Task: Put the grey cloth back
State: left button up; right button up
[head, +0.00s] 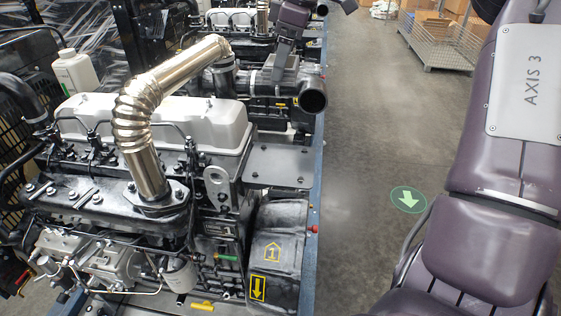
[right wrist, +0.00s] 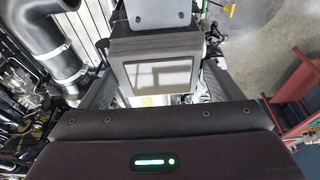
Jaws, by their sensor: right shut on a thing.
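My right gripper (head: 283,62) reaches down from the top of the head view, over the dark pipe end of the second engine. In the right wrist view its two dark fingers (right wrist: 157,92) stand either side of a grey frame and a pale strip. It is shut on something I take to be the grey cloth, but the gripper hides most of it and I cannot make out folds. I see no other grey cloth clearly. My left gripper is out of view.
A near engine (head: 150,130) with a shiny metal pipe (head: 135,110) stands at left. A black elbow pipe (head: 313,95) juts beside the gripper. A white bottle (head: 76,72) stands behind. A wire cage (head: 440,42) with boxes stands at back right. The floor aisle (head: 365,150) is clear.

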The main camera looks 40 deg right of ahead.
aim_at(288, 62)
notch_tip(288, 62, down, 3)
jog(key=shift+r+b, duration=0.1)
jog(key=shift+b, duration=0.85)
jog(key=shift+s+f, duration=0.15)
jog(key=shift+f, duration=0.4)
notch_tip(288, 62, down, 15)
jog(key=shift+p, duration=1)
notch_tip(288, 62, down, 4)
jog(key=shift+p, duration=0.6)
jog(key=shift+f, duration=0.2)
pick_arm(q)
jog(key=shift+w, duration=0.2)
pick_arm(e)
jog(key=o, duration=0.7)
